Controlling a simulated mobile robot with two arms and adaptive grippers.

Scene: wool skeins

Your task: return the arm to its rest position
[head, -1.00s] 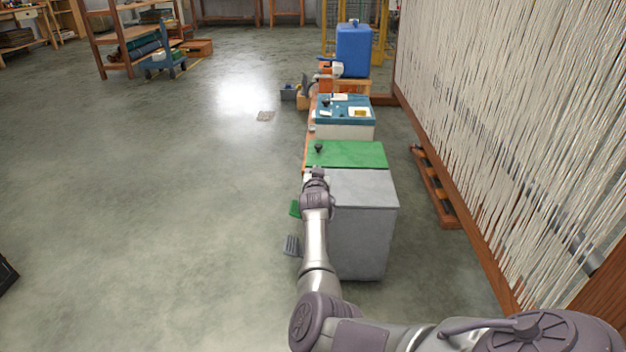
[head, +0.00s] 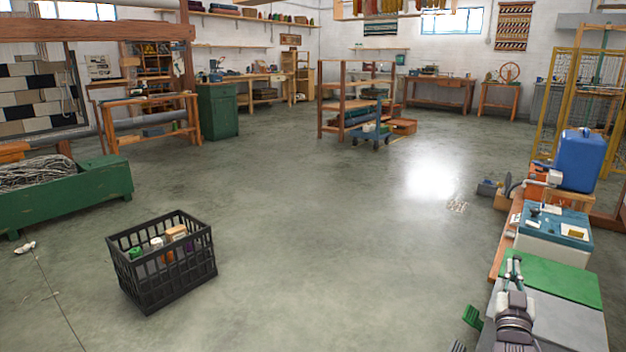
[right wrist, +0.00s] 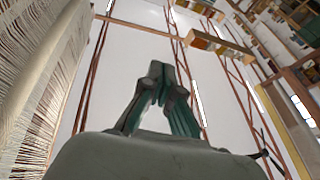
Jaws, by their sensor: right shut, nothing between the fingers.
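My right gripper (head: 514,265) shows at the lower right of the head view, in front of the green-topped bench section. In the right wrist view its fingers (right wrist: 167,72) are together with nothing between them. That view looks up at the white ceiling and its beams, with pale hanging threads (right wrist: 40,70) at the left. The lower part of my right arm is cut off by the bottom edge of the head view. My left gripper is not in view.
A black crate (head: 180,284) with several small items stands on the floor at left. A green top (head: 565,283), a teal-topped box (head: 552,240) and a blue container (head: 579,160) line the right side. The middle floor is clear.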

